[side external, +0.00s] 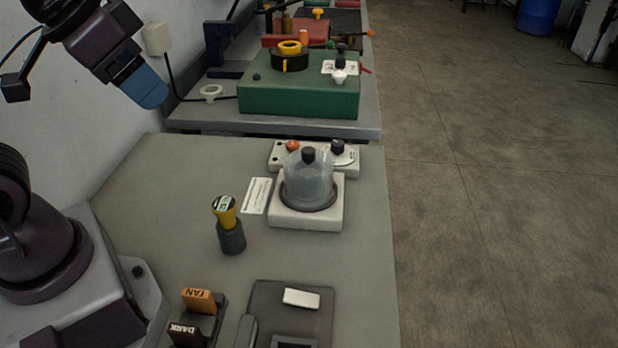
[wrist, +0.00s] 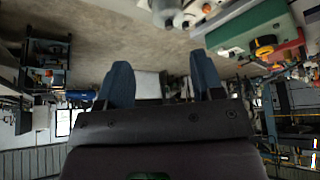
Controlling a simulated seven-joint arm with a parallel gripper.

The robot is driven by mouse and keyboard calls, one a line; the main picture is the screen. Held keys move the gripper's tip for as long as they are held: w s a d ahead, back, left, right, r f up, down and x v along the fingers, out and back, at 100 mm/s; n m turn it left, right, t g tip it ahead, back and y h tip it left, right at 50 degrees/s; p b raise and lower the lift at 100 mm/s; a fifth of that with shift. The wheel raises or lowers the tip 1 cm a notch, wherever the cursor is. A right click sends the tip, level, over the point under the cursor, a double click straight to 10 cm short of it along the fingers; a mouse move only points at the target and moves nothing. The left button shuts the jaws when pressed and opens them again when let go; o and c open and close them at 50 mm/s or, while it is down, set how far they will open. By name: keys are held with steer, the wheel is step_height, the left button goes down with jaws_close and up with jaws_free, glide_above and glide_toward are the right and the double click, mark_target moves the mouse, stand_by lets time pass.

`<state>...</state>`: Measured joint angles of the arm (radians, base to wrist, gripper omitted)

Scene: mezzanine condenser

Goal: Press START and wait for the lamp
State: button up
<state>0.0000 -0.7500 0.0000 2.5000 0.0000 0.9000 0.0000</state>
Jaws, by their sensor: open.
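My gripper (side external: 147,88) is raised at the upper left of the side view, left of the green box and well above the table. Its blue fingers also show apart and empty in the wrist view (wrist: 161,80). A pale control strip (side external: 316,158) lies behind the clear dome. It carries an orange knob or button (side external: 292,146) and a black knob (side external: 337,146). The clear dome (side external: 308,178) with a black top stands on a white base (side external: 306,215). I cannot read a START label or tell which part is the lamp. My gripper touches none of these.
A yellow-topped stamp-like piece (side external: 226,212) stands in a dark holder (side external: 231,238). Orange FAN (side external: 199,301) and dark DARK (side external: 185,332) blocks stand at the front. A green box (side external: 300,97) sits on the rear bench. The table's left middle is clear.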

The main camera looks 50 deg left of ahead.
jaws_close()
stand_by(0.3)
stand_by(1.6)
